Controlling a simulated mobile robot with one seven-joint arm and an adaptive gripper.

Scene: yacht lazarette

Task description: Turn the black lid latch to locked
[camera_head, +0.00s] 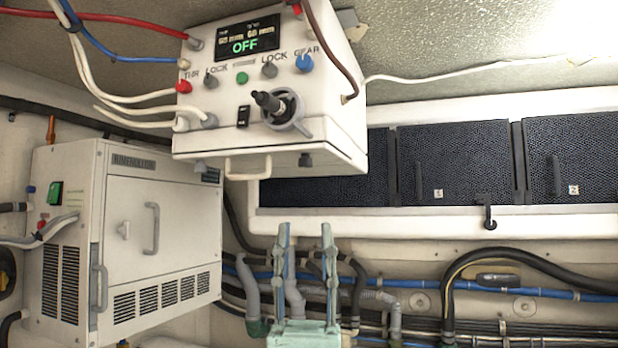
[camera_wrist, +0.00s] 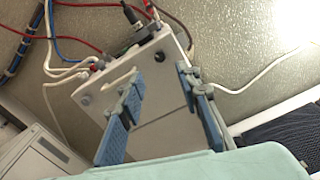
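In the wrist view, my gripper (camera_wrist: 160,76) is spread in front of the white control box (camera_wrist: 140,95). The latch cannot be made out in the wrist view.
The control box (camera_head: 268,140) with levers and an "OFF" display hangs above my gripper. A white cabinet (camera_head: 160,210) stands at left. Hoses and blue pipes (camera_head: 520,288) run along the wall below the lids.

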